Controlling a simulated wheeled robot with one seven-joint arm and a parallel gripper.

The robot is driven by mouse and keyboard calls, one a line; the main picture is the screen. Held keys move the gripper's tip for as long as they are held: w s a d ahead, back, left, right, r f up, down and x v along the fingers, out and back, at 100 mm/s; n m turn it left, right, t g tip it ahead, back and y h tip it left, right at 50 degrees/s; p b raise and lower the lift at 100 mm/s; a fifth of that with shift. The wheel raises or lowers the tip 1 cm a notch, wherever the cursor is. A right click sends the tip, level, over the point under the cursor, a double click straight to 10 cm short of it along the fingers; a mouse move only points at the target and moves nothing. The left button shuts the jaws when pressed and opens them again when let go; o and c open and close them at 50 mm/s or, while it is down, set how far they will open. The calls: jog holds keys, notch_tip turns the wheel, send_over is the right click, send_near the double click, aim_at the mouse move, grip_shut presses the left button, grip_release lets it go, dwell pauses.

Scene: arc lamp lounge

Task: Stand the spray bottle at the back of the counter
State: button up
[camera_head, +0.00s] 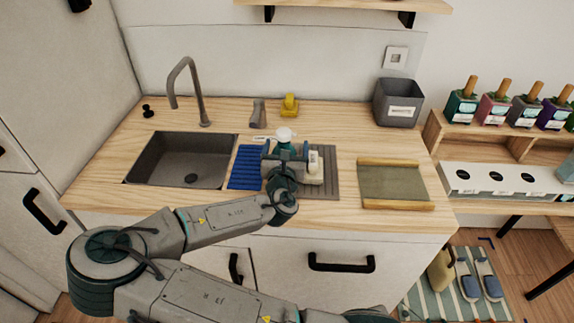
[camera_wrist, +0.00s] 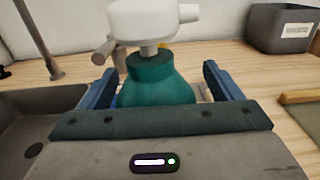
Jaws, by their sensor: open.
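The spray bottle, a teal bottle with a white spray head (camera_head: 284,134), stands upright near the drying area right of the sink. My gripper (camera_head: 285,151) is open, with a finger on each side of the bottle. In the wrist view the teal body (camera_wrist: 150,82) shows between the two blue fingers of the gripper (camera_wrist: 161,84), with gaps visible beside it. The bottle's base is hidden by my gripper. The back of the wooden counter (camera_head: 338,115) lies beyond it, along the wall.
A grey tapered object (camera_head: 258,112) and a yellow object (camera_head: 289,105) stand at the back. A grey bin (camera_head: 398,104) is at the back right. A blue rack (camera_head: 244,172), a cream object (camera_head: 315,166) and a green mat (camera_head: 392,182) lie nearer. The back between yellow object and bin is clear.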

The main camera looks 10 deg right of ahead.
jog(key=shift+s+a+r, duration=0.1)
jog(key=shift+s+a, duration=0.1)
jog(key=shift+a, duration=0.05)
jog(key=shift+c, duration=0.4)
jog(key=c, duration=1.5)
grip_shut()
jog(key=shift+r, duration=0.1)
